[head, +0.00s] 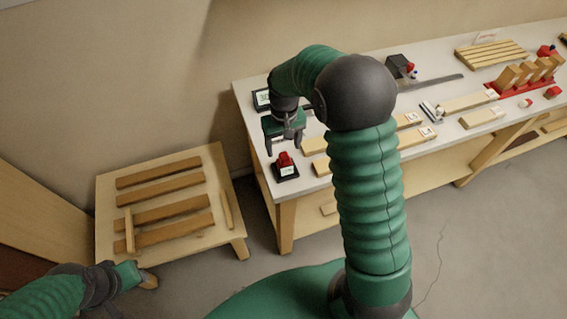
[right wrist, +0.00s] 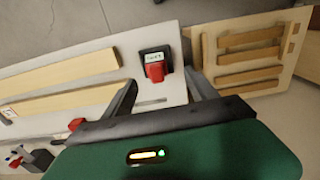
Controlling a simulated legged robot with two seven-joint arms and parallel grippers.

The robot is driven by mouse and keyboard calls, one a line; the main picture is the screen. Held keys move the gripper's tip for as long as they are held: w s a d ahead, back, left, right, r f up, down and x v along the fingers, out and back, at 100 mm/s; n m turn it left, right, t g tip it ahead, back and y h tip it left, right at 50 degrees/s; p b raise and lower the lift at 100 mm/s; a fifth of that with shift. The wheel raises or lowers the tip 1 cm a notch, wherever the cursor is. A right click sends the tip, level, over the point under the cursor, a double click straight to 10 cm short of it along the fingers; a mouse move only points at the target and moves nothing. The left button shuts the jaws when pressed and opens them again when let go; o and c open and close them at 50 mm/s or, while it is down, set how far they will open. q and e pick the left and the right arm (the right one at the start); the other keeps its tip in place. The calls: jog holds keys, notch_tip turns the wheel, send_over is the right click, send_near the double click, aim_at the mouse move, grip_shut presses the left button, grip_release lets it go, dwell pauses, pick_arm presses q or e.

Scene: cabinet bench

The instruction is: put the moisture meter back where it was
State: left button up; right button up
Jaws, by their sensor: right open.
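A small red device, which looks like the moisture meter (head: 284,159), sits on a black base with a pale display (head: 287,171) at the near left corner of the bench. The red device also shows in the right wrist view (right wrist: 155,72), ahead of the fingers and between their lines. My right gripper (head: 283,146) is open and empty, above and just behind the device. Its two fingers show apart in the right wrist view (right wrist: 163,92). My left gripper (head: 148,280) is low at the left, near the pallet's front leg; its fingers are unclear.
The white bench top (head: 245,96) holds several wooden strips (head: 470,101), a black display unit (head: 261,99) at the back left, and a red rack with upright blocks (head: 513,88). A low slatted wooden pallet (head: 105,195) stands left of the bench. Open floor lies in front.

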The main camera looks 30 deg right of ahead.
jog(key=s+a+r+n+t, duration=0.1)
jog(key=s+a+n+t, duration=0.1)
jog(key=s+a, duration=0.8)
jog(key=shift+s+r, duration=0.15)
jog(key=shift+s, duration=2.05)
